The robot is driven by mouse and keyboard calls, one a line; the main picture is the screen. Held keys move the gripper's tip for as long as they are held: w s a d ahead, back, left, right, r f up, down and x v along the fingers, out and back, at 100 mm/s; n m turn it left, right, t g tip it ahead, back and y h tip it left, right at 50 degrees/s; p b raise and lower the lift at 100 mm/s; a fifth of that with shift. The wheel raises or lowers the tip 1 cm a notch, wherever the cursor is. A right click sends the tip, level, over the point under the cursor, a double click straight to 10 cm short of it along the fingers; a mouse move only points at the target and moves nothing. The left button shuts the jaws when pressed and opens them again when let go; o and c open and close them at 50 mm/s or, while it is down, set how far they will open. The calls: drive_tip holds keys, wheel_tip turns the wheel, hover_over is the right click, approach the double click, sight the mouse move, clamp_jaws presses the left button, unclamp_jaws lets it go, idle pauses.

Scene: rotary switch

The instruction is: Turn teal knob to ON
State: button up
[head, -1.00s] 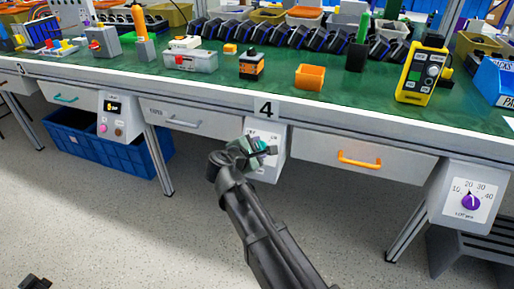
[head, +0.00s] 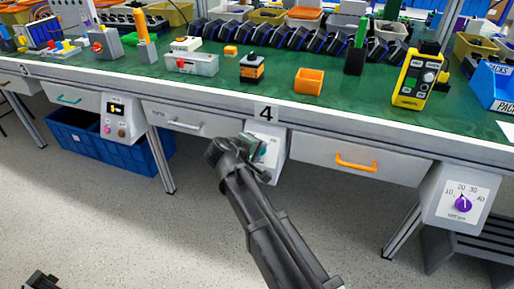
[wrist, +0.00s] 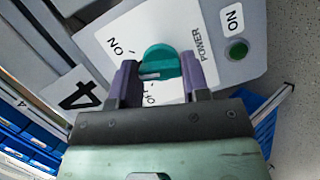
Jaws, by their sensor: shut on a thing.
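The teal knob (wrist: 158,63) sits on a white plate with ON, OFF and POWER lettering. In the wrist view, ON is at the upper left and OFF is just below the knob. My gripper (wrist: 161,80) is shut on the knob, with one purple finger on each side of it. A pale mark shows on the knob's near-left part, between ON and OFF. In the head view, my gripper (head: 256,154) is at the grey switch box (head: 277,160) under the bench, and the knob is mostly hidden there.
A green round lamp or button (wrist: 236,50) with an ON label is beside the plate. A drawer with an orange handle (head: 356,163) and a purple dial (head: 463,204) are to the right. A blue crate (head: 95,140) is under the bench at left. The floor in front is clear.

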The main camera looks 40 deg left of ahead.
drive_tip(key=m, duration=0.2)
drive_tip(key=m+g+p, duration=0.1)
drive_tip(key=m, duration=0.2)
drive_tip(key=shift+g+y+p, duration=0.3)
idle(0.4)
drive_tip(key=o, duration=0.9)
drive_tip(key=p+v, duration=0.7)
drive_tip(key=v, duration=0.3)
drive_tip(key=shift+s+r, duration=0.25)
drive_tip(key=shift+r, duration=0.05)
